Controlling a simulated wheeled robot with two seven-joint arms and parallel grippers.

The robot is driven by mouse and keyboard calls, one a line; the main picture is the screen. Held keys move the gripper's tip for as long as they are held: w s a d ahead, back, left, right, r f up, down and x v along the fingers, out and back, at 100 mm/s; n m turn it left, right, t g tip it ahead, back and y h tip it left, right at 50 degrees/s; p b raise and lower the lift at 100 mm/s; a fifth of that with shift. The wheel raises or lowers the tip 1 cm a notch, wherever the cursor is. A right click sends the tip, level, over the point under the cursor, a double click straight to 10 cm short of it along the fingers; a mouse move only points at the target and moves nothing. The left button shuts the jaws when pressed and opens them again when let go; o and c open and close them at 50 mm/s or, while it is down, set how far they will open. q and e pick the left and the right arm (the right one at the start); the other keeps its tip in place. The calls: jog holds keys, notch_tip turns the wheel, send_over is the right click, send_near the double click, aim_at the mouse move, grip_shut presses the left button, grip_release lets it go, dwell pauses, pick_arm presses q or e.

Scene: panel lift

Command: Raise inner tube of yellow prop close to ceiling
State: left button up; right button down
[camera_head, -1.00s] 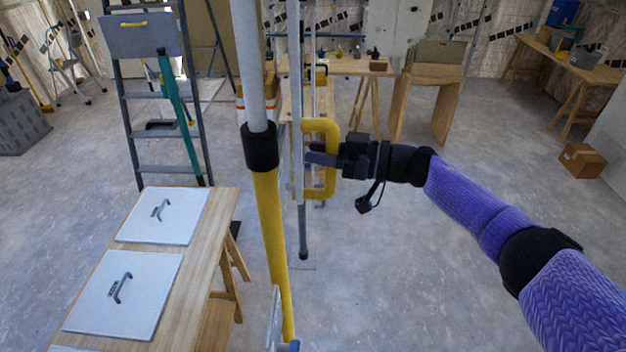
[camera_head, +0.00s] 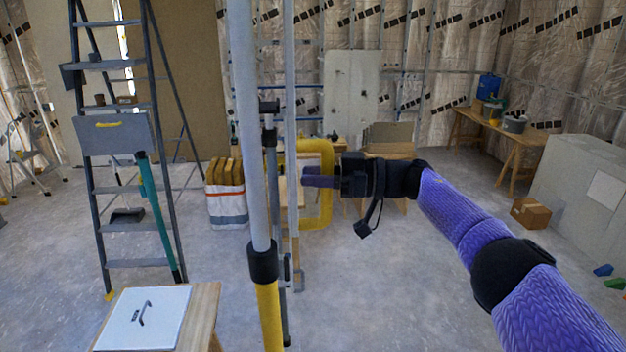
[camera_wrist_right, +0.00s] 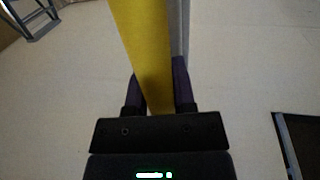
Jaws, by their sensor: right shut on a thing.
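The prop stands upright left of centre in the head view, with a yellow lower tube (camera_head: 269,315), a black collar (camera_head: 262,262) and a grey inner tube (camera_head: 246,120) running out of the top of the picture. Just right of it is a thin pale upright rail (camera_head: 291,120) with a yellow D-shaped handle (camera_head: 326,205). My right gripper (camera_head: 320,178) is shut on this handle. In the right wrist view the yellow handle bar (camera_wrist_right: 140,45) passes between the two fingers (camera_wrist_right: 158,80). The ceiling and the prop's top are out of view. My left gripper is not in view.
A stepladder (camera_head: 105,190) stands at the left. A wooden table with a white panel (camera_head: 145,318) is at the lower left. A bag (camera_head: 226,205) stands behind the prop. A cardboard box (camera_head: 530,212) lies at the right. The floor between is mostly clear.

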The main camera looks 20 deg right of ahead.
jog(key=shift+r, duration=0.2)
jog(key=shift+c, duration=2.2)
grip_release()
jog(key=b+v, duration=0.4)
jog(key=v, duration=0.6)
jog(key=shift+f, duration=0.1)
